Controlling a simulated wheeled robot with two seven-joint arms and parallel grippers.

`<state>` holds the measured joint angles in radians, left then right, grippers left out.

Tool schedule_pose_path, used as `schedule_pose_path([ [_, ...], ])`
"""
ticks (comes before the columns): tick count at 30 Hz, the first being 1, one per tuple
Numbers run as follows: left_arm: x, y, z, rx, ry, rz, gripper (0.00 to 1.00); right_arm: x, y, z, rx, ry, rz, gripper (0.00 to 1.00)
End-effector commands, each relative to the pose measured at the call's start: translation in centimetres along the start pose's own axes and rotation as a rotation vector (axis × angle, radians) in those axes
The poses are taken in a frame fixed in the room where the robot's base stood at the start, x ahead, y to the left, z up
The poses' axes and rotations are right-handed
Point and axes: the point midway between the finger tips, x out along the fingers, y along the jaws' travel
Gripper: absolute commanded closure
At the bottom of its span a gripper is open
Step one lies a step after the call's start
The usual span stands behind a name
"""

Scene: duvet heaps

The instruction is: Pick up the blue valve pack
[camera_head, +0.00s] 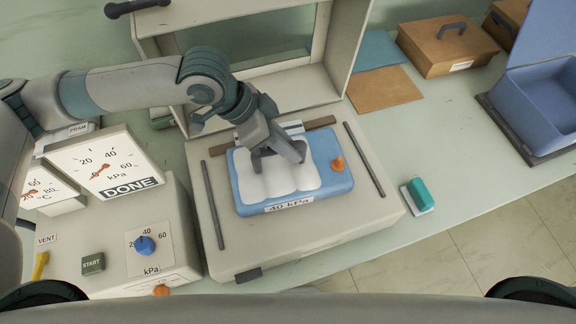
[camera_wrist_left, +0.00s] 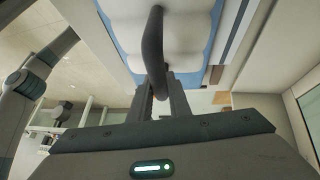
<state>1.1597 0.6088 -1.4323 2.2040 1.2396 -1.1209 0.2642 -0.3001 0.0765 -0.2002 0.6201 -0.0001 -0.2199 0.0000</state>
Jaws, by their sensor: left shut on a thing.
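The blue valve pack (camera_head: 328,182) has a puffy white middle, an orange valve (camera_head: 338,163) at its right and a "40 kPa" label on its front edge. It is on the pale platform of the open-fronted machine; whether it touches the platform all over I cannot tell. My left gripper (camera_head: 277,158) reaches down over the pack's middle from the back left. In the left wrist view the pack (camera_wrist_left: 192,38) fills the top, and my left gripper (camera_wrist_left: 164,95) is shut on its dark arched handle (camera_wrist_left: 153,45). My right gripper is out of view.
The machine's frame (camera_head: 335,55) rises behind the pack, and dark rails (camera_head: 364,160) flank it. A gauge box (camera_head: 110,235) reading "DONE" stands left. A teal-and-white block (camera_head: 420,195), a brown case (camera_head: 447,50) and an open blue box (camera_head: 540,100) stand right, with clear counter between.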

Motion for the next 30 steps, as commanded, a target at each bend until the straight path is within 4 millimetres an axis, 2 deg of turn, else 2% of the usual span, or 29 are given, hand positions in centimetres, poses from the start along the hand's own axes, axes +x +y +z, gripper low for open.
schedule_pose_path([
  [30, -0.02, 0.01, -0.02, 0.0, 0.0, 0.0, 1.0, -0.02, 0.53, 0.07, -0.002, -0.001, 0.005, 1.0],
])
